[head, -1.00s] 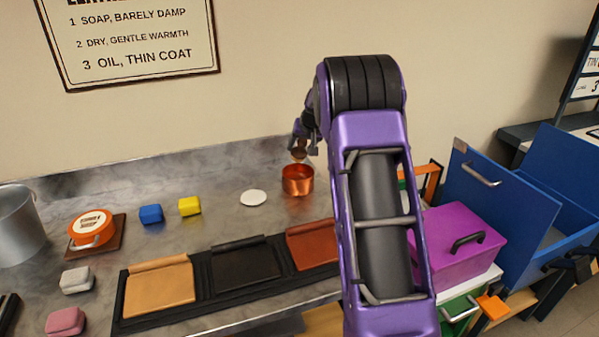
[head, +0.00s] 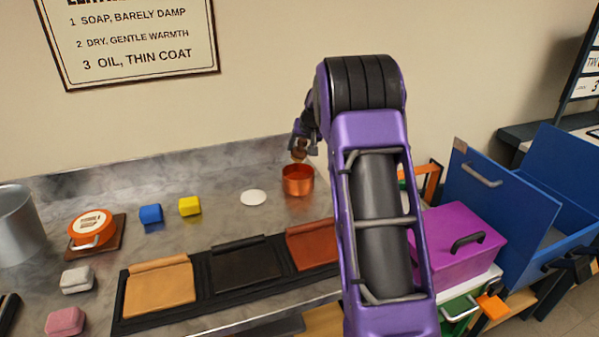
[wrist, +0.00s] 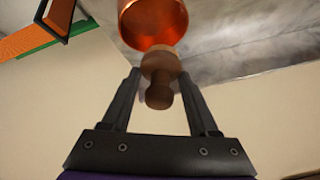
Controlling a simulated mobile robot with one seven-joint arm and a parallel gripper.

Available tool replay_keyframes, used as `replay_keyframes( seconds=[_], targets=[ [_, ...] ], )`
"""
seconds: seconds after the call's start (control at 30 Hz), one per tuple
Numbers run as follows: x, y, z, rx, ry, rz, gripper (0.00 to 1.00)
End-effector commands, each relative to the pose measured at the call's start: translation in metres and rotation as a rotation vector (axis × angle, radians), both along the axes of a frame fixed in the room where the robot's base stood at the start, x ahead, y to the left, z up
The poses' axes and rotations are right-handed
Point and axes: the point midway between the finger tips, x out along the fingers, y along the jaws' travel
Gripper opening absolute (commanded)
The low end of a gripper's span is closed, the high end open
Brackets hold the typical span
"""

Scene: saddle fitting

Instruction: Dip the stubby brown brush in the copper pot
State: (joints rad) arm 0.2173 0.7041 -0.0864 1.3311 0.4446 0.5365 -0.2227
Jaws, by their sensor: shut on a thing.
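The copper pot (head: 298,181) stands on the metal counter near the wall, left of my arm. It also shows in the wrist view (wrist: 150,22), its open mouth toward the camera. My gripper (head: 302,146) is above the pot. In the wrist view my gripper (wrist: 160,78) has its two fingers either side of the stubby brown brush (wrist: 159,80) and is shut on it. The brush (head: 299,152) points down over the pot mouth; its lower end overlaps the pot rim in the wrist view, and I cannot tell whether its tip is inside.
A white disc (head: 253,197) lies left of the pot. Yellow (head: 189,206) and blue (head: 151,214) blocks and an orange tin (head: 91,226) are further left. Leather pieces (head: 247,265) lie on a black mat in front. A magenta box (head: 460,245) stands right of my arm.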

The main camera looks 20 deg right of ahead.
Motion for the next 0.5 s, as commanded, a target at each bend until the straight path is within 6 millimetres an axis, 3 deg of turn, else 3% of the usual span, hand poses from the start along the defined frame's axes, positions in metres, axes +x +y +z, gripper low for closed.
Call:
replay_keyframes(
  seconds=[0.5],
  targets=[
    [0.0002,0.0,0.0072,0.0,-0.001,0.0,0.16]
  ],
)
